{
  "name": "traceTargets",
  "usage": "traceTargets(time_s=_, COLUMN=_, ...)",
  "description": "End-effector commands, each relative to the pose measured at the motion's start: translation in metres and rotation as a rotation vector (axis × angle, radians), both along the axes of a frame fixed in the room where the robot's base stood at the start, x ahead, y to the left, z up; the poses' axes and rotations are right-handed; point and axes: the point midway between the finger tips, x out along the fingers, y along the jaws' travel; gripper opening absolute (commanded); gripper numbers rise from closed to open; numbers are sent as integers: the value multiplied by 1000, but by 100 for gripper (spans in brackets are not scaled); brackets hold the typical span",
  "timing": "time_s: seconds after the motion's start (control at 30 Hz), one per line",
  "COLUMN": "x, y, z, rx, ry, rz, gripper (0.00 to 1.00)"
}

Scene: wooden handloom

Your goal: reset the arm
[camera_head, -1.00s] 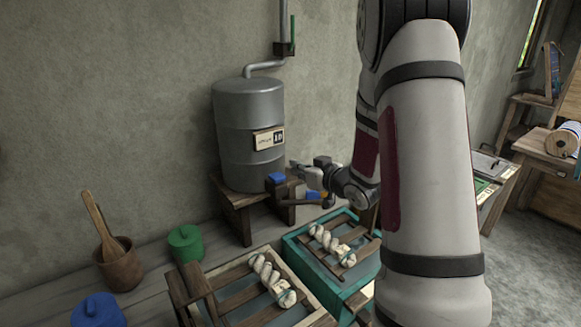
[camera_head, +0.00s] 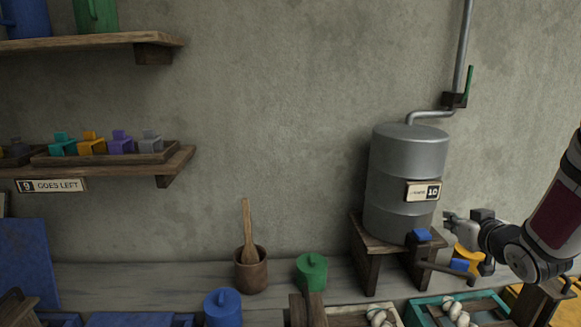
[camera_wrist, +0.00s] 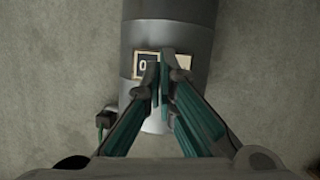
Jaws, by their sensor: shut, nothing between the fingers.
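My gripper (camera_head: 449,221) is at the right in the head view, beside a grey metal drum (camera_head: 408,155). Its fingers point left toward the drum's lower right side, and I cannot tell from this view whether they touch it. In the wrist view my gripper (camera_wrist: 159,72) has its fingertips together with nothing between them. They lie in front of the drum (camera_wrist: 170,32) and cover part of its label. My arm enters from the right edge of the head view, so most of it is out of frame.
The drum stands on a wooden stand (camera_head: 372,262) with a blue tap (camera_head: 421,235) low on its front. A mortar (camera_head: 251,272) with a pestle, a green pot (camera_head: 311,271) and a blue pot (camera_head: 222,307) stand to the left. Wall shelves (camera_head: 180,165) are at far left.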

Motion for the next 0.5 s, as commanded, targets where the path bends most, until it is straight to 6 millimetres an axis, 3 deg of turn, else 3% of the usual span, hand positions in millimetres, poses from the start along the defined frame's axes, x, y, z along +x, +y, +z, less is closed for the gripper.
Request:
traceTargets(time_s=0.03, x=-3, y=9, z=18, rx=-23, ry=21, rz=-20, gripper=0)
traceTargets(time_s=0.1, x=-11, y=18, z=33, rx=-47, ry=69, rz=-56, gripper=0)
traceTargets(time_s=0.27, x=-43, y=44, z=62, rx=-66, ry=185, rz=-128, gripper=0)
traceTargets(time_s=0.5, x=-118, y=99, z=88, rx=-31, ry=372, rz=-171, gripper=0)
